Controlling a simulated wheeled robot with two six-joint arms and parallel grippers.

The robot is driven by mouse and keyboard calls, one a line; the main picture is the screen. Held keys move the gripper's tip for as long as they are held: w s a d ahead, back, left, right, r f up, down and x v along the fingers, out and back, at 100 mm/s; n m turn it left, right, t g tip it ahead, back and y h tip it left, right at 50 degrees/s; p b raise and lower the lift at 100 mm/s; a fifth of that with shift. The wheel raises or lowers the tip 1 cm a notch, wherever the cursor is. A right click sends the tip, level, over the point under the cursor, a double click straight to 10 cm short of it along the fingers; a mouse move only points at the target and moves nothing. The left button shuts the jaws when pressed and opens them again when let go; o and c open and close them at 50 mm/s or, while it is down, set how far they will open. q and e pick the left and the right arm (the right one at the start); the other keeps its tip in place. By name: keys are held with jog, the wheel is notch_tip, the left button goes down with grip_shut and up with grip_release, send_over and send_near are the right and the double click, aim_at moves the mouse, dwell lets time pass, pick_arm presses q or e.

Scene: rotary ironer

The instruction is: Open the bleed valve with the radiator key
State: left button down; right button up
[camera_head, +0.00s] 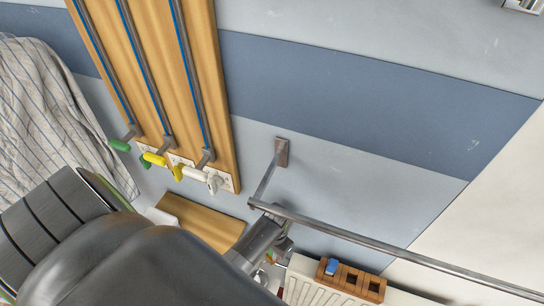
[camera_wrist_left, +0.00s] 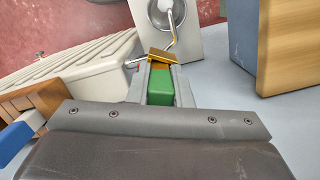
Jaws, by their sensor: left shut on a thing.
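My left gripper (camera_head: 281,246) is beside the end of the white radiator (camera_head: 313,291), partly behind a metal rail in the head view. In the left wrist view, its fingers (camera_wrist_left: 161,78) are shut on a green block (camera_wrist_left: 160,86) with a brass-coloured end (camera_wrist_left: 165,55), which looks like the radiator key. The brass end is close to a bent metal pipe (camera_wrist_left: 170,40) and a small fitting at the radiator's end (camera_wrist_left: 136,63). I cannot tell whether it touches the fitting or whether that is the bleed valve. My right gripper is not in view.
A metal rail (camera_head: 400,262) runs from a wall bracket across the radiator area. A wooden holder (camera_head: 370,288) with a blue piece (camera_head: 332,267) sits on the radiator. A wooden board with pipes (camera_head: 165,70) and a striped cloth (camera_head: 45,105) are at left.

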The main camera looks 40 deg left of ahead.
pick_arm(q)
jog(key=n, duration=0.3)
jog(key=shift+w+a, duration=0.1)
jog(key=shift+a, duration=0.05)
jog(key=c, duration=1.2)
grip_release()
jog(key=shift+c, duration=0.2)
jog(key=shift+r, duration=0.15)
jog(key=shift+r, duration=0.3)
notch_tip(320, 180, up, 11)
jog(key=w+b, duration=0.1)
jog(key=shift+w+a, duration=0.15)
jog(key=shift+w, duration=0.05)
